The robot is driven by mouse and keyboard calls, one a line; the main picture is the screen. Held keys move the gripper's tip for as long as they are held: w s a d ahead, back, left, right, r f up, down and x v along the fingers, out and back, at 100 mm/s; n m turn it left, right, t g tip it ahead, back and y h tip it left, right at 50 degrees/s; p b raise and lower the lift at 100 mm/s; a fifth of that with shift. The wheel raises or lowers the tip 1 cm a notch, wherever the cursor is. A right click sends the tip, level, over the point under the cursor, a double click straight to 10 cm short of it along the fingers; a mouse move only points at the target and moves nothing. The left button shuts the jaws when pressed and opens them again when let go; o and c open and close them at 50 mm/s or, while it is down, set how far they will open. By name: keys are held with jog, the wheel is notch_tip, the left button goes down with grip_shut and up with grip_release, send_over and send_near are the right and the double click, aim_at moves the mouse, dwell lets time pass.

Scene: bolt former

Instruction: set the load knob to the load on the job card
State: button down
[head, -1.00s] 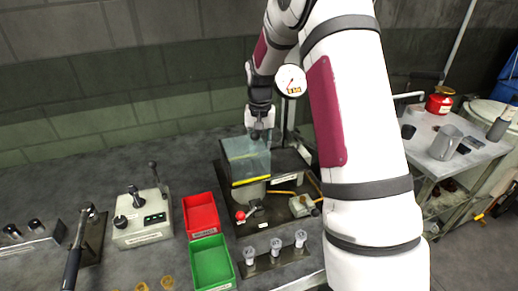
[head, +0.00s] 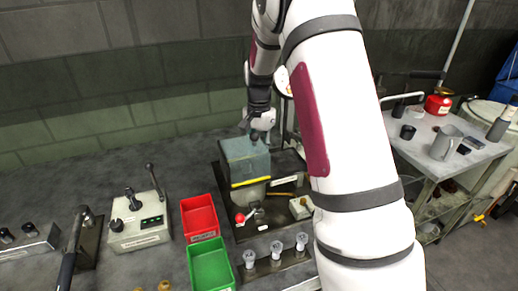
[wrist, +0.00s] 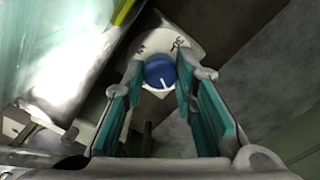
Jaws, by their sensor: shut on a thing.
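The load knob (wrist: 160,71) is blue with a white pointer line, and sits between my fingertips in the wrist view. My gripper (wrist: 161,77) is shut on its sides. A pale dial plate (wrist: 185,47) surrounds the knob; one printed number looks like 30, and the other marks are hard to read. In the head view my gripper (head: 262,122) is above the far edge of the press with the clear guard (head: 243,155), and the knob is hidden there. I cannot make out the job card.
A red bin (head: 200,216) and a green bin (head: 211,265) stand left of the press. A control box (head: 138,222) with levers is further left. Several small pieces stand in a rack (head: 263,268) in front. A side table (head: 470,150) holds a metal jug (head: 445,143).

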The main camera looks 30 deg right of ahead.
dwell(0.3)
jog(key=c, duration=1.3)
grip_release()
notch_tip(320, 180, up, 12)
jog(key=shift+a, duration=0.1)
